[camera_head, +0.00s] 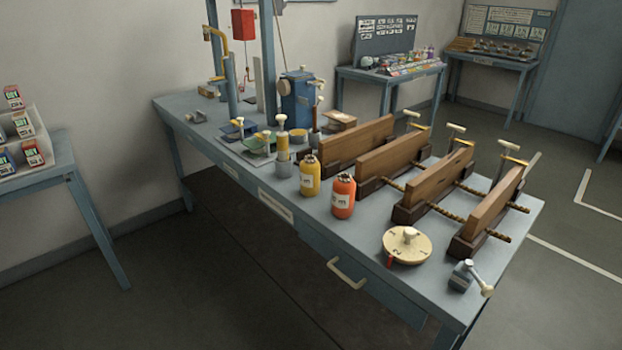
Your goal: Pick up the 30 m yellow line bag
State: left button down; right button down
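A yellow bag-like container (310,178) with a dark top and a pale label stands upright on the blue-grey workbench (262,212), near its front edge. The print on its label is too small to read. An orange container (343,198) of the same shape stands just to its right, a small gap apart. Neither of my grippers is in view.
Wooden clamp-like blocks (430,188) on threaded rods stand behind and right of the containers. A round cream dial (407,246) and a small blue valve-like piece (462,276) lie at the right. Several fittings, including a blue box (298,98), crowd the left. A drawer handle (346,273) juts forward.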

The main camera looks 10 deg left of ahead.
aim_at(309, 167)
jog(key=i+j, duration=0.15)
jog(key=j, duration=0.2)
jog(key=i+j, duration=0.2)
jog(key=j, duration=0.15)
jog(key=i+j, duration=0.15)
jog(key=j, duration=0.2)
jog(key=i+j+z, duration=0.1)
jog(key=j, duration=0.3)
jog(key=i+j, duration=0.25)
jog(key=j, duration=0.1)
